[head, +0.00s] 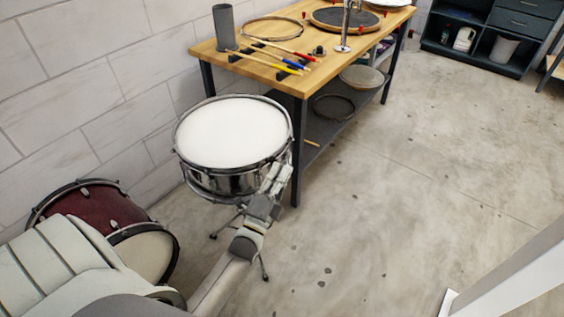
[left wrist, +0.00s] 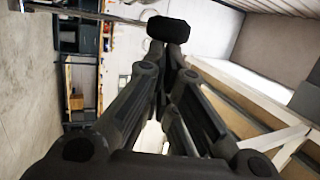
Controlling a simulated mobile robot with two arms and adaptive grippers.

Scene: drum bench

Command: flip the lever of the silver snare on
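The silver snare (head: 232,135) stands at centre left in the head view, with a white head and chrome shell. My left gripper (head: 276,178) is at the drum's right front side, close to the shell and rim. Its fingers converge and look shut in the left wrist view (left wrist: 172,52). A dark rounded block (left wrist: 168,29) appears at or just beyond the fingertips, near a thin metal bar; I cannot tell whether it is the lever or whether the fingers touch it. In the head view the gripper covers that part of the shell. My right gripper is out of view.
A wooden bench (head: 262,72) with sticks, a hoop and a grey cylinder stands behind the snare. A dark red drum (head: 95,207) lies at lower left by the wall. Dark shelves (head: 490,45) stand far right. The floor (head: 400,180) right of the snare is clear.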

